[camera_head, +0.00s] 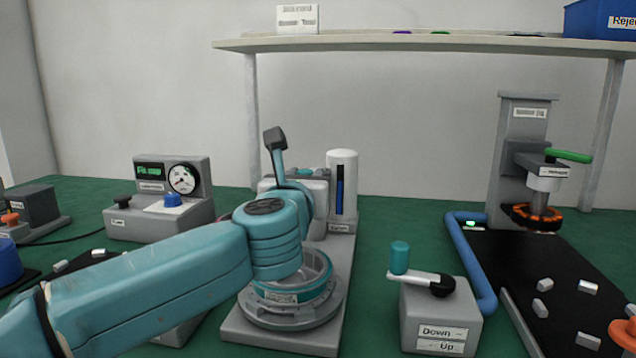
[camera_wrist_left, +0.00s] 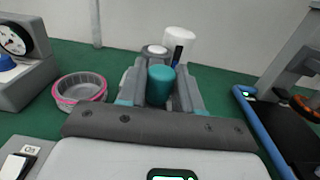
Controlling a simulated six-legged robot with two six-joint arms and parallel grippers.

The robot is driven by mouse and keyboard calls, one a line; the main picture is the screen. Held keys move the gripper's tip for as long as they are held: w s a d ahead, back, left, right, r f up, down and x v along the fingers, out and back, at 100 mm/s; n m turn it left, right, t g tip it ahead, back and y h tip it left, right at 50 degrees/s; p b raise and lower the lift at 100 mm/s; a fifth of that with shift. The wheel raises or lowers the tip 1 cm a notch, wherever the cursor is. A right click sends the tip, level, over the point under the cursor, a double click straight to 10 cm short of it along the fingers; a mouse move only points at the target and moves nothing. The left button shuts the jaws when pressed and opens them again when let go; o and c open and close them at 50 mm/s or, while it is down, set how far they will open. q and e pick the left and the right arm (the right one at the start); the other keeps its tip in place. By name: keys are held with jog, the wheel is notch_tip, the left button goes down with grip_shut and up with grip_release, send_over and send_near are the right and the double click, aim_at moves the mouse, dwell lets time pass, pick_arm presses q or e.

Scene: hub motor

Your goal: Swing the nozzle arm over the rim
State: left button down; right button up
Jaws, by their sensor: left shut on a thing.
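My left gripper (camera_wrist_left: 160,78) is shut on a teal cylindrical knob (camera_wrist_left: 160,88), which looks like the handle of the nozzle arm. In the head view my left wrist covers most of the gripper and the nozzle arm, so the nozzle tip is hidden. The round rim (camera_head: 318,272) sits on a grey turntable (camera_head: 292,316) just below and in front of my wrist. My right gripper is out of view.
A white cylinder (camera_head: 343,168) with a blue level strip stands behind the turntable. A gauge box (camera_head: 170,185) is at left. A Down/Up lever box (camera_head: 438,320) stands right of the turntable, then a black mat (camera_head: 520,262) with small metal pieces and a press (camera_head: 522,140).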

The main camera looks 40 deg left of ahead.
pick_arm(q)
jog(key=shift+s+a+r, duration=0.1)
jog(key=shift+s+a, duration=0.05)
jog(key=shift+a, duration=0.2)
jog(key=c, duration=0.9)
grip_release()
jog(key=p+v, duration=0.3)
jog(key=v, duration=1.3)
jog(key=shift+s+d, duration=0.1)
jog(key=shift+s, duration=0.05)
